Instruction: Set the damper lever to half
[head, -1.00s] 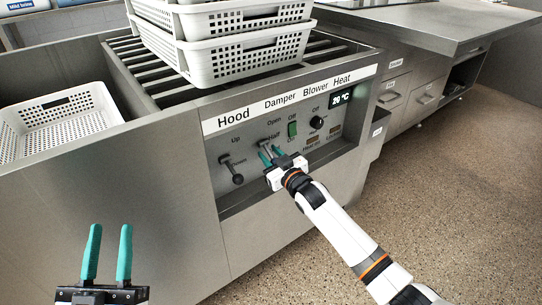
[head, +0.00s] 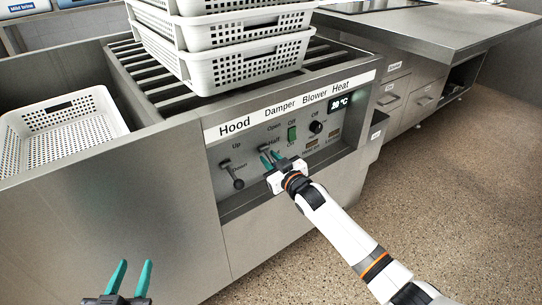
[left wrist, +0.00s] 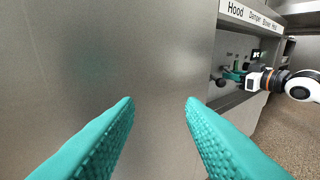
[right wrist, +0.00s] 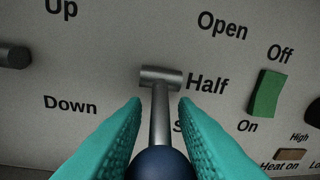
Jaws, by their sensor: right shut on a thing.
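The damper lever (right wrist: 160,115) is a grey stem with a crossbar pivot and a dark blue ball knob. In the right wrist view its pivot is level with the "Half" label, and the stem runs down toward the camera, its knob between the fingers. "Open" is above; the label below is mostly hidden by a finger. My right gripper (head: 270,160) is at the damper lever on the control panel (head: 340,132), shut on it; it shows in the right wrist view too (right wrist: 160,130). My left gripper (head: 132,279) is open and empty in front of the cabinet, fingers wide apart (left wrist: 160,110).
The hood lever (head: 238,183) is just left of the damper lever. A green blower switch (head: 292,134) and a heat knob (head: 316,127) are to the right. Stacked white baskets (head: 245,65) stand on the slatted top; another basket (head: 62,125) is at left.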

